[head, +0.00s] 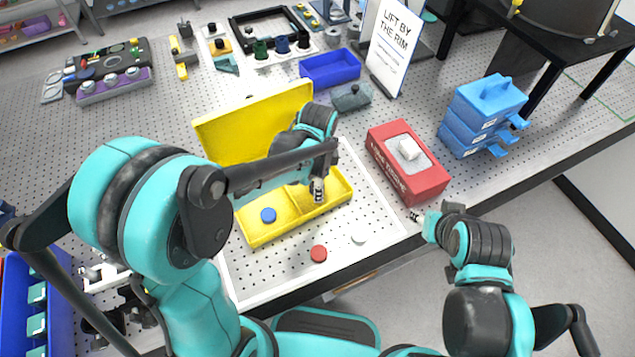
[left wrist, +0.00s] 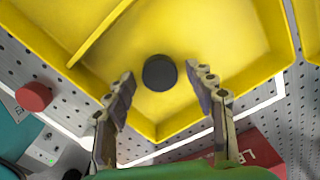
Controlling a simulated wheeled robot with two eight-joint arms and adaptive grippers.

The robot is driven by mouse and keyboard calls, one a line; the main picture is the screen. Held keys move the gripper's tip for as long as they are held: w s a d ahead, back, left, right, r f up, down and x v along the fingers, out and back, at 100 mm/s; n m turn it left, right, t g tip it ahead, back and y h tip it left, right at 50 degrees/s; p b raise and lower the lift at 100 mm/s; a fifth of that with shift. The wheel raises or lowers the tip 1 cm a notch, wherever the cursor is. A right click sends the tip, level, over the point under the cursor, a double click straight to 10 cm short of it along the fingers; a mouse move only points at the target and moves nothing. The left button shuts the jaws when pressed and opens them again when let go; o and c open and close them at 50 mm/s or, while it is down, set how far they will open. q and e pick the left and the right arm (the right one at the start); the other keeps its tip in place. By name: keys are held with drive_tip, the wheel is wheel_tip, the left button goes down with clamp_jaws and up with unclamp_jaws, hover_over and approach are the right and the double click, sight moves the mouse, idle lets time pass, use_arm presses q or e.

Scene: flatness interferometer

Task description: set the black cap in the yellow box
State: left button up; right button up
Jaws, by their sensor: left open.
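The yellow box (head: 300,229) stands open on the white perforated board, its lid (head: 252,120) raised behind it. A divider splits it into compartments. In the left wrist view the black cap (left wrist: 159,73) appears to lie on the floor of one compartment of the yellow box (left wrist: 225,35), close to a corner wall. My left gripper (left wrist: 160,88) is open, its fingers apart on either side of the cap. In the head view my left gripper (head: 318,190) is over the right compartment and the black cap is hidden. A blue cap (head: 268,215) lies in the left compartment. My right gripper (head: 417,215) is near the red box.
A red cap (head: 318,253) and a white cap (head: 360,239) lie on the board in front of the box. A red box (head: 425,183) stands to the right, with blue stacked drawers (head: 482,115) beyond. A blue bin (head: 330,68) and a sign (head: 393,45) stand behind.

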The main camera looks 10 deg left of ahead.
use_arm(q)
drive_tip(key=shift+r, duration=0.25)
wheel_tip(320, 180, up, 11)
drive_tip(key=p, duration=0.4)
drive_tip(key=s+a+r+n+t, duration=0.3)
drive_tip(key=s+a+n+t, duration=0.3)
drive_tip(key=n, duration=0.9)
drive_tip(key=shift+s+a+t, duration=0.4)
drive_tip(key=shift+s+a, duration=1.35)
drive_tip(key=shift+s, duration=0.8)
